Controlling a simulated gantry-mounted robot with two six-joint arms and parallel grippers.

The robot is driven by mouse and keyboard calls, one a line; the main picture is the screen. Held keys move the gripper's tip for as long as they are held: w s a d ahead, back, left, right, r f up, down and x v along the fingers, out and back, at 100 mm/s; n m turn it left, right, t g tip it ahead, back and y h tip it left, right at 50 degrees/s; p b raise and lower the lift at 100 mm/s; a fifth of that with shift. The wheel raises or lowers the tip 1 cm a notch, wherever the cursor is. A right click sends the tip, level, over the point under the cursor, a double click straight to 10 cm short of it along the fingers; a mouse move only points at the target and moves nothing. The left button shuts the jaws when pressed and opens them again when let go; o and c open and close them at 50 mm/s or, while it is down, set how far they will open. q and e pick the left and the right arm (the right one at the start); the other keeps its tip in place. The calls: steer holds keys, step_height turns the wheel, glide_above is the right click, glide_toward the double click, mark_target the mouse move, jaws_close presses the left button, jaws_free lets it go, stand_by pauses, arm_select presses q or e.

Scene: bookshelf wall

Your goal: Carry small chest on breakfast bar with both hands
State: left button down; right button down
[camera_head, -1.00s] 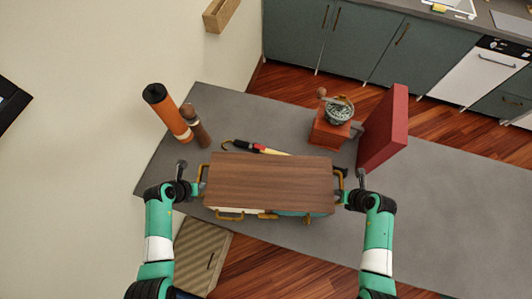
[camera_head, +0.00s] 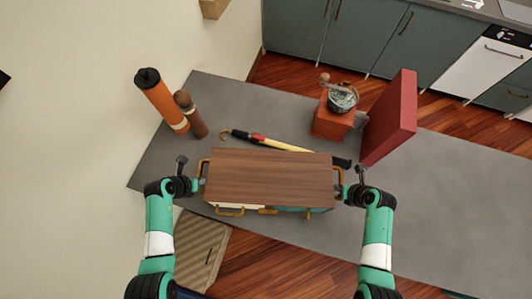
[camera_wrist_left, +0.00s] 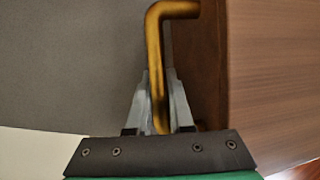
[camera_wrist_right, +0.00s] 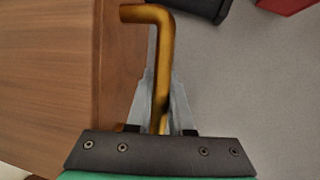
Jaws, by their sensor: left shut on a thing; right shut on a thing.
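The small chest (camera_head: 270,176) has a brown wooden top and brass handles. It is between my two grippers, over the front edge of the grey breakfast bar (camera_head: 440,190). My left gripper (camera_head: 198,184) is shut on the chest's left side handle; the brass handle (camera_wrist_left: 155,60) passes between its fingers in the left wrist view. My right gripper (camera_head: 342,188) is shut on the right side handle, and that handle (camera_wrist_right: 158,60) shows between the fingers in the right wrist view. The chest's underside is hidden, so I cannot tell whether it touches the bar.
Behind the chest lies a yellow, red and black tool (camera_head: 265,141). An orange cylinder (camera_head: 160,100) and brown mill (camera_head: 190,113) stand back left. A coffee grinder (camera_head: 333,115) and red book (camera_head: 390,118) stand back right. The bar's right part is clear.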

arm_select(q)
steer(key=c, duration=0.8)
jaws_free()
arm_select(e)
steer(key=c, duration=0.8)
jaws_free()
arm_select(q)
steer(key=v, duration=0.8)
arm_select(e)
steer(key=v, duration=1.2)
arm_select(q)
steer(key=shift+f, duration=0.1)
